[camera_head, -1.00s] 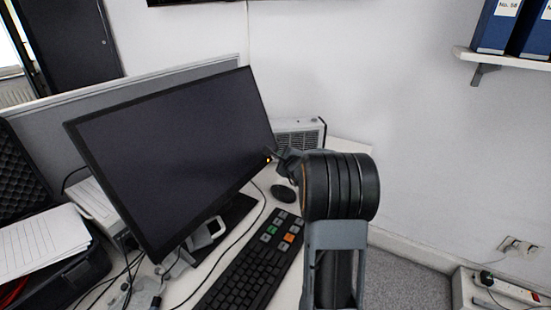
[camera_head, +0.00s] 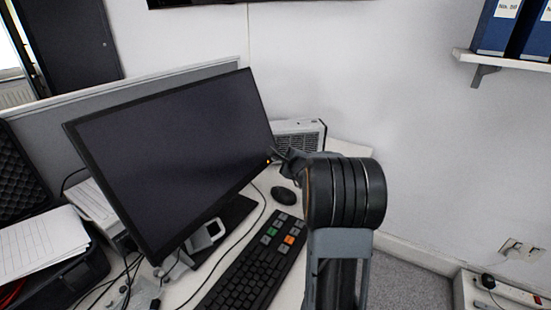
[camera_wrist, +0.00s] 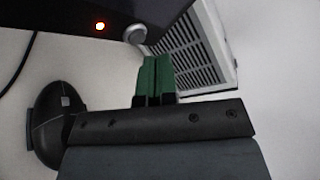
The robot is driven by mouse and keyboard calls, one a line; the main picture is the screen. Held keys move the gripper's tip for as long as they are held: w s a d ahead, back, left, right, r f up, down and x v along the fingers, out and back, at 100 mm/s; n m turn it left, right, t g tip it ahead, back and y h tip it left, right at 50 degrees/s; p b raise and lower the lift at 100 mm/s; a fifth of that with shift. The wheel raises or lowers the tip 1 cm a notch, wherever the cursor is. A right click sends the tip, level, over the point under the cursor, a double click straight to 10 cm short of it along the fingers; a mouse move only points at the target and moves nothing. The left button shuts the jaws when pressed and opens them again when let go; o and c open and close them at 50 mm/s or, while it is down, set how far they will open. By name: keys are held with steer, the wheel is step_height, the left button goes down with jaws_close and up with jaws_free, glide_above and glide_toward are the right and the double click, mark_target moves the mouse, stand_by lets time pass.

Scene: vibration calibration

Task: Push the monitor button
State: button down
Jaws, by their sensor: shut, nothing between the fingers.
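The black monitor (camera_head: 175,160) stands on the desk with a dark screen. In the wrist view its dark lower edge (camera_wrist: 60,20) carries a lit orange light (camera_wrist: 100,26) and a round silver button (camera_wrist: 134,34) to the right of it. The light also shows at the monitor's lower right corner in the head view (camera_head: 269,161). My gripper (camera_wrist: 155,75) is shut and empty, its green fingertips together just below and right of the button in the picture. Whether they touch it I cannot tell. In the head view my gripper (camera_head: 281,155) is small beside that corner, partly hidden by my arm.
A black mouse (camera_head: 284,195) and a keyboard (camera_head: 252,262) lie on the desk below the monitor. A white vented box (camera_head: 300,135) stands behind the corner, close to my fingers in the wrist view (camera_wrist: 190,50). Cables run across the desk.

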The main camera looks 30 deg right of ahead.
steer(key=shift+s+d+r, duration=0.3)
steer(key=shift+s+d, duration=0.1)
steer(key=shift+s, duration=0.35)
steer(key=shift+s+d+r, duration=0.35)
steer(key=shift+s+d, duration=0.05)
steer(key=shift+s, duration=0.35)
steer(key=shift+s+d+r, duration=0.3)
steer(key=shift+s+d, duration=0.1)
steer(key=shift+s, duration=0.35)
steer(key=shift+s, duration=0.1)
